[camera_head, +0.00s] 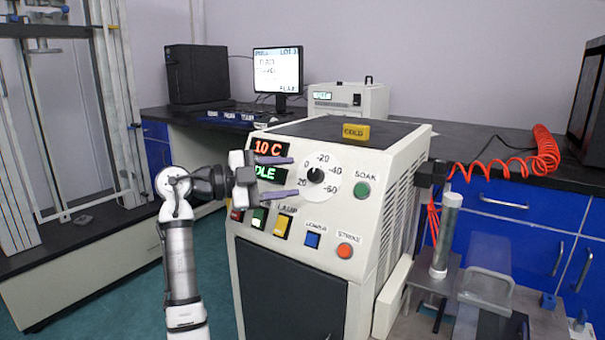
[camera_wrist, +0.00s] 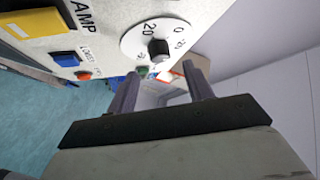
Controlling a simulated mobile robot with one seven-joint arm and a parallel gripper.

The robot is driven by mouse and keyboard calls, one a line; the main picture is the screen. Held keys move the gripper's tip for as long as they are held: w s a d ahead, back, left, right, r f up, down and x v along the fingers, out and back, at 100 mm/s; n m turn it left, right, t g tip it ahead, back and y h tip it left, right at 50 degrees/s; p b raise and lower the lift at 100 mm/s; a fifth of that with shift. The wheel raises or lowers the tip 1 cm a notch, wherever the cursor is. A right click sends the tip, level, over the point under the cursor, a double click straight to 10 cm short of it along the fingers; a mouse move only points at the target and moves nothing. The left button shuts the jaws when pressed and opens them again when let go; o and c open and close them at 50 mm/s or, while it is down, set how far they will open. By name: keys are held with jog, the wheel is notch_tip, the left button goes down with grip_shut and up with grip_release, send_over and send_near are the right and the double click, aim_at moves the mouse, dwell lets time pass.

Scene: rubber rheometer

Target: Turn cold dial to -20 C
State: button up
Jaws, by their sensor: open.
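The cold dial is a black knob (camera_head: 315,176) on a round white scale (camera_head: 325,189) marked 20, 0, -20, -40 and -60, on the sloped front of a cream cabinet. The knob's light mark seems to point up, near the 0 to -20 side; its exact setting is hard to read. The knob also shows in the wrist view (camera_wrist: 158,49), beyond the fingers. My gripper (camera_head: 293,177) is open and empty, left of the knob, with one finger above the other. I cannot tell if a finger touches the dial. A red display (camera_head: 267,148) reads 10 C.
A yellow COLD block (camera_head: 356,131) sits on the cabinet top. Near the dial are a green SOAK button (camera_head: 361,189), a yellow switch (camera_head: 283,225), a blue button (camera_head: 312,240) and an orange-red button (camera_head: 345,251). A clear cylinder (camera_head: 446,235) stands at right.

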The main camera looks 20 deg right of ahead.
jog(key=a+p, duration=0.1)
jog(key=a, duration=0.7)
jog(key=shift+a+r, duration=0.15)
jog(key=shift+a, duration=0.1)
